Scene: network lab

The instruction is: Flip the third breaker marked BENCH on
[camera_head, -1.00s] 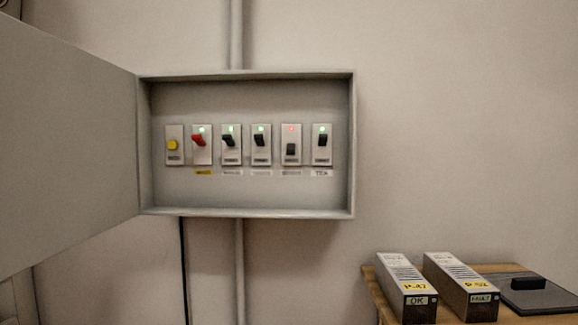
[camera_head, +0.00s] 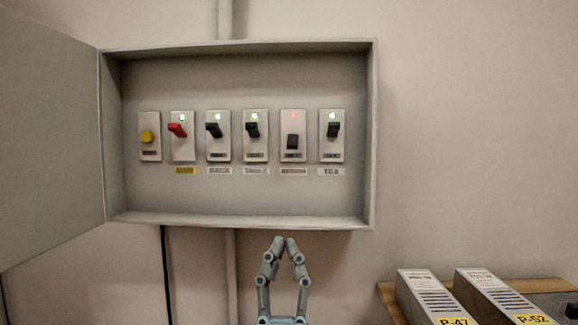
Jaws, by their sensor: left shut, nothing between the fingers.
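An open grey breaker box (camera_head: 240,207) on the wall holds a row of breakers. The breaker with a red light (camera_head: 293,135) has its black lever down; its label (camera_head: 293,171) below is too blurred to read surely. The other black-levered breakers, such as the one beside it on the left (camera_head: 254,135) and the one at the far right (camera_head: 331,134), have levers up and green lights. A red-levered breaker (camera_head: 180,135) also shows green. My left gripper (camera_head: 285,240) is shut and empty, pointing up just below the box's bottom edge. My right gripper is not in view.
The box door (camera_head: 50,140) stands open to the left. A yellow button (camera_head: 149,137) sits at the row's left end. A wooden table (camera_head: 392,297) at lower right holds grey modules marked P-47 (camera_head: 432,297) and P-52 (camera_head: 500,297). The wall right of the box is clear.

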